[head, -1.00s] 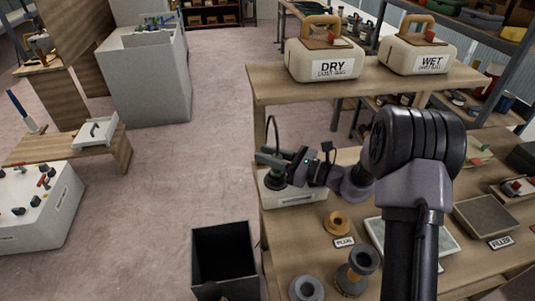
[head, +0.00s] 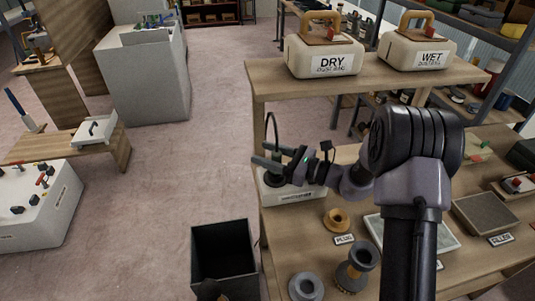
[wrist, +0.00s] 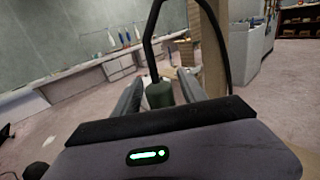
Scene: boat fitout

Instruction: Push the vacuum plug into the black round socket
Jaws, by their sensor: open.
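The vacuum plug is a green cylinder with a black cable rising from its top. In the wrist view the plug (wrist: 160,94) stands between the two fingers, with a gap on each side. In the head view the plug (head: 275,150) is partly covered by my gripper (head: 264,160), which is open above the left end of a white box (head: 296,192) on the workbench. My gripper's fingers also show in the wrist view (wrist: 158,92). I cannot tell how deep the plug sits.
An orange ring (head: 337,219) and a PLUG label (head: 344,239) lie on the workbench (head: 290,235), near grey and brown fittings (head: 356,262). A black bin (head: 222,258) stands on the floor left of the bench. A raised shelf (head: 370,82) with DRY and WET containers is behind.

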